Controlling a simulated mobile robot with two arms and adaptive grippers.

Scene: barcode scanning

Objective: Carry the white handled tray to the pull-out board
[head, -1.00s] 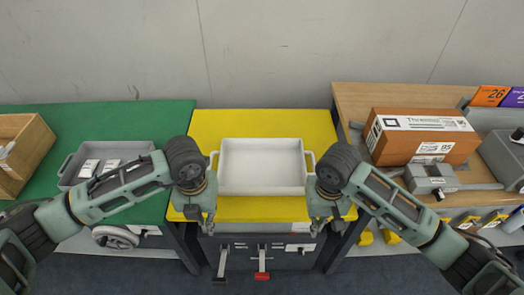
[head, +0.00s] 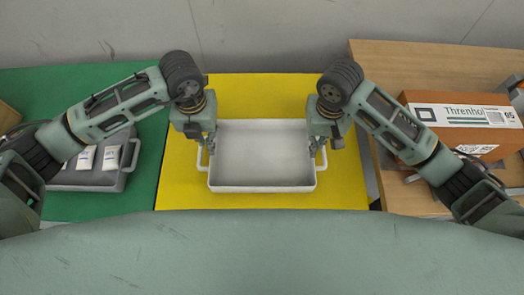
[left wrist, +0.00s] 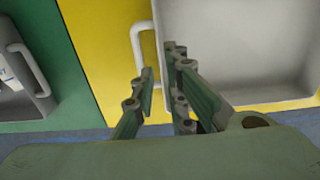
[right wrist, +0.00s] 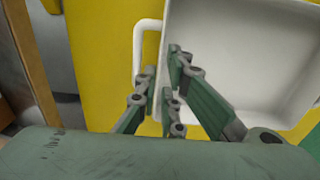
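The white handled tray (head: 262,158) is empty and sits on the yellow worktop, with one handle on each side. My left gripper (head: 208,148) is over its left side; in the left wrist view the fingers (left wrist: 162,72) are apart near the left handle (left wrist: 137,45). My right gripper (head: 316,148) is over its right side; in the right wrist view the fingers (right wrist: 163,72) are apart near the right handle (right wrist: 138,50). The fingers partly hide both handles' lower ends, and I cannot tell whether they touch. I cannot make out a pull-out board.
The yellow worktop (head: 262,95) is bare around the tray. To the left, a grey tray (head: 130,160) with white packets lies on the green worktop (head: 60,90). To the right, an orange-brown box (head: 465,120) lies on a wooden table (head: 420,65). My own body fills the bottom.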

